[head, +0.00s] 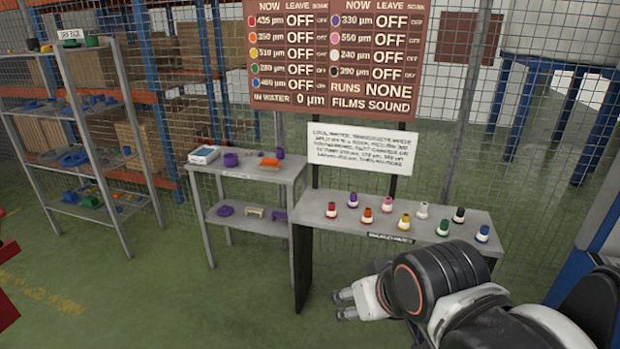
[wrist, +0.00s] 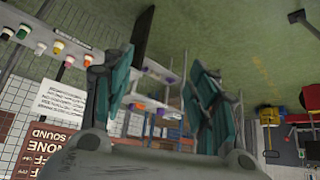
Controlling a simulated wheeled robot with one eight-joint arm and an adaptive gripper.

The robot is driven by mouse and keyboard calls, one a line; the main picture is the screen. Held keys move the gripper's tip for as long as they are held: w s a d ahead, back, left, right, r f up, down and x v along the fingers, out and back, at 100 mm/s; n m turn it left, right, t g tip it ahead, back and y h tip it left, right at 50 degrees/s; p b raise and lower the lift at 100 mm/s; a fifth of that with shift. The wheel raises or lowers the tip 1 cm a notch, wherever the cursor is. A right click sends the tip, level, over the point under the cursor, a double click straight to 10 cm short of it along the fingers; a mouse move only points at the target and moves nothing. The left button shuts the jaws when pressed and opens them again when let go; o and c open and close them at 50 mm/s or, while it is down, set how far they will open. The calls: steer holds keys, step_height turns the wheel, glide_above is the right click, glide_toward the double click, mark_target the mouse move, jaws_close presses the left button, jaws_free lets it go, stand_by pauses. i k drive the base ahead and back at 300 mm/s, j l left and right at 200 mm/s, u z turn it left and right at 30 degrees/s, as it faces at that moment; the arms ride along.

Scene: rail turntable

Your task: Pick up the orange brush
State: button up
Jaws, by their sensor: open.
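An orange object (head: 270,163), which looks like the brush, lies on the top of the small grey side table (head: 232,172) in the head view. It is too small to make out bristles or handle. My gripper (head: 342,305) is in front of the grey bench at lower centre, to the right of and well apart from the orange object. In the wrist view, the teal fingers of my gripper (wrist: 158,80) are spread with nothing between them. Small coloured items on shelves show in the background between the fingers, too blurred to name.
A grey bench (head: 455,222) holds several small coloured pots. Purple items and a white box (head: 203,155) share the side table. A shelf rack (head: 95,110) stands at left, a brown sign board (head: 333,60) behind. The green floor before the side table is clear.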

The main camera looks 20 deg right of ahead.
mark_target(267, 164)
steer(key=z, duration=0.55)
steer(key=k+z, duration=0.1)
steer(key=z, duration=1.05)
steer(key=l+z, duration=0.1)
steer(key=z, duration=0.5)
steer(key=k+z, duration=0.1)
steer(key=z, duration=0.45)
steer(key=l+z, duration=0.15)
steer(key=z, duration=1)
steer(key=l+z, duration=0.1)
steer(key=z, duration=0.45)
steer(key=u, duration=4.7)
steer(key=i+u, duration=0.35)
steer(key=i, duration=1)
